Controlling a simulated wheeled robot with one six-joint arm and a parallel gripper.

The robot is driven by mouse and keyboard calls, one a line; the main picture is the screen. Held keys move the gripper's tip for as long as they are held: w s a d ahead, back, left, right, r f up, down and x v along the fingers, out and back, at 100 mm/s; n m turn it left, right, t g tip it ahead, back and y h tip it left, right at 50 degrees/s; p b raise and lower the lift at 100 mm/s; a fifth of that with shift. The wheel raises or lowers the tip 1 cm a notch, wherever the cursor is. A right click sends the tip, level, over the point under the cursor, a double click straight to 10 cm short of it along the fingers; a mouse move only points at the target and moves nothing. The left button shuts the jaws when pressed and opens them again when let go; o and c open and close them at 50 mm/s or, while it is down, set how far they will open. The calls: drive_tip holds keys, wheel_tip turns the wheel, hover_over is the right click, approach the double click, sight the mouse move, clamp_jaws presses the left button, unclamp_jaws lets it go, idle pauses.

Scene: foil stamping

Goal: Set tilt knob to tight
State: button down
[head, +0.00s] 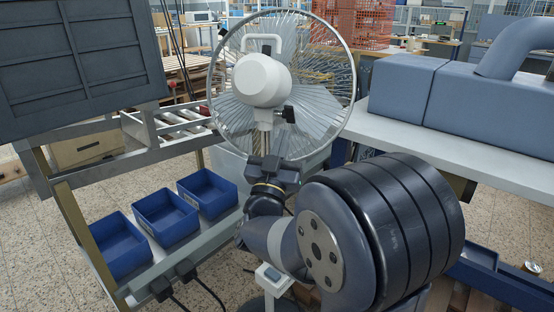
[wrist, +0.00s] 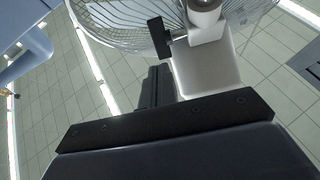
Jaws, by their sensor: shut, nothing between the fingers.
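A white fan (head: 262,80) with a wire cage stands upright in the head view, seen from behind its motor housing. The black tilt knob (head: 288,114) sticks out on the right of its neck, below the housing. In the wrist view the knob (wrist: 159,38) is a black bar on a short stem beside the white fan neck (wrist: 205,65). My gripper (head: 272,163) is shut and empty, below the knob and in front of the fan's post. Its fingers (wrist: 157,88) show close together in the wrist view, apart from the knob.
A metal frame with blue bins (head: 165,217) stands at the left, under a dark panel (head: 80,55). A white bench (head: 470,160) with a blue machine (head: 480,105) is at the right. My arm covers the lower middle of the head view.

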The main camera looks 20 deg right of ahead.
sight(291, 112)
drive_tip(key=x, duration=0.5)
